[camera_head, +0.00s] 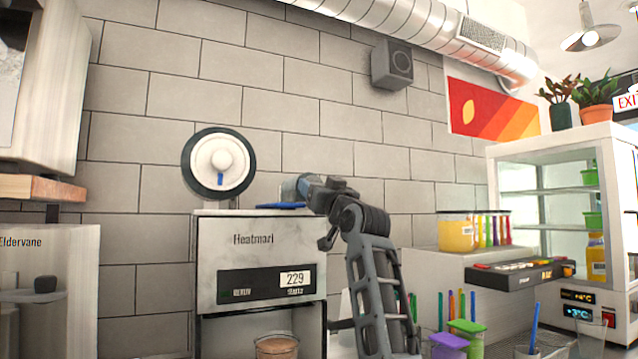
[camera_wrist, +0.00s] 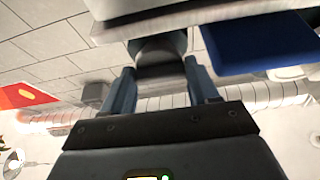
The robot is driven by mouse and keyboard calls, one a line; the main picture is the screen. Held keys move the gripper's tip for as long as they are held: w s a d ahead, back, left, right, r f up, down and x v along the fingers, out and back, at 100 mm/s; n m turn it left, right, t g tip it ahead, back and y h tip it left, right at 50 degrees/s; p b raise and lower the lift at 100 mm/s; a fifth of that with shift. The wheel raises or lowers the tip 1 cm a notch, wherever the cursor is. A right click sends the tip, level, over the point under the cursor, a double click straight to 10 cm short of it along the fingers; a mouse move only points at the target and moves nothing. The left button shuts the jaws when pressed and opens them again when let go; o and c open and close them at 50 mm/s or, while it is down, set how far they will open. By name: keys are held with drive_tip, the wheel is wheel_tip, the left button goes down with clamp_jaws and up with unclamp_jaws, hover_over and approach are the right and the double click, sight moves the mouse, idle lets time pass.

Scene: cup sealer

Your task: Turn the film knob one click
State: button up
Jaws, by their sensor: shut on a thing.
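The white cup sealer (camera_head: 258,240) labelled "Heatmari" stands against the wall, its display reading 229. A round film roll with a black rim and white hub (camera_head: 219,163) stands on top, with a short blue mark on the hub. My gripper (camera_head: 303,187) is at the machine's upper right, beside a blue flat part (camera_head: 278,206). In the wrist view my gripper (camera_wrist: 159,70) has its two fingers on either side of a dark round knob (camera_wrist: 161,50), shut on it. The knob is hidden in the head view.
A pinkish cup (camera_head: 277,348) sits in the sealer's lower opening. To the right are a counter unit with a yellow container (camera_head: 456,231), lidded cups (camera_head: 466,338) and a glass display fridge (camera_head: 545,185). A wooden shelf edge (camera_head: 40,187) juts in at left.

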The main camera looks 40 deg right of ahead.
drive_tip(key=m+g+h+p, duration=0.1)
drive_tip(key=m, duration=0.3)
drive_tip(key=m+g+h+p, duration=0.1)
drive_tip(key=m+h, duration=0.1)
drive_tip(key=m, duration=0.2)
drive_tip(key=shift+w+a, duration=0.1)
drive_tip(key=shift+f+h, duration=0.1)
drive_tip(key=shift+h, duration=0.2)
drive_tip(key=o, duration=1.1)
drive_tip(key=shift+c, duration=0.2)
drive_tip(key=b+v, duration=0.1)
drive_tip(key=v, duration=0.6)
drive_tip(key=shift+s+a+b, duration=0.2)
drive_tip(key=shift+s+b, duration=0.2)
drive_tip(key=shift+s, duration=0.1)
